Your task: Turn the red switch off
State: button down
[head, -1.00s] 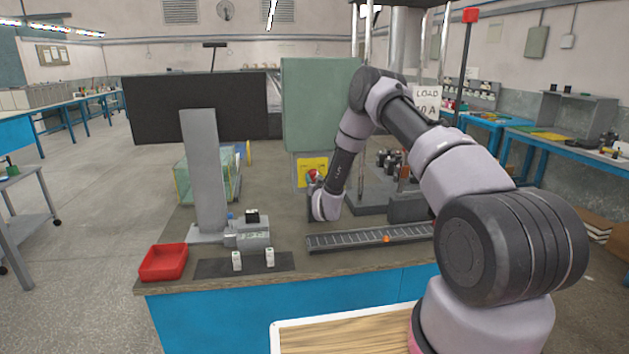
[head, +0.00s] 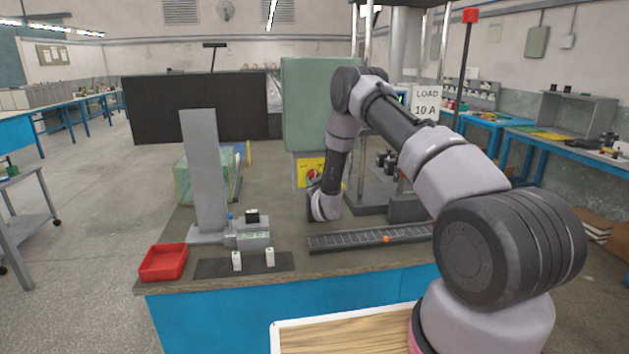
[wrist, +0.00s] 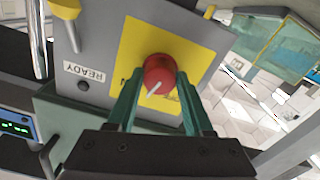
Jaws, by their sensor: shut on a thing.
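The red switch (wrist: 158,73) is a round red knob with a white pointer line, set on a yellow plate (wrist: 186,45) on a grey panel. In the wrist view my gripper (wrist: 160,82) is shut on the knob, with one green finger on each side. The white line slants from the knob's middle toward the lower left. In the head view the red switch (head: 313,172) shows in part on its yellow plate under a green cabinet (head: 318,105). My arm's end is in front of it and hides the fingers.
A label reading READY (wrist: 84,71) is beside the plate. A LOAD 10 A sign (head: 426,103) stands behind my arm.

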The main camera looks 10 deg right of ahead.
jog(key=n, duration=1.2)
jog(key=shift+f+n, duration=0.1)
jog(key=shift+n, duration=0.3)
dwell(0.3)
jog(key=shift+c, duration=1.5)
grip_release()
jog(key=s, duration=1.1)
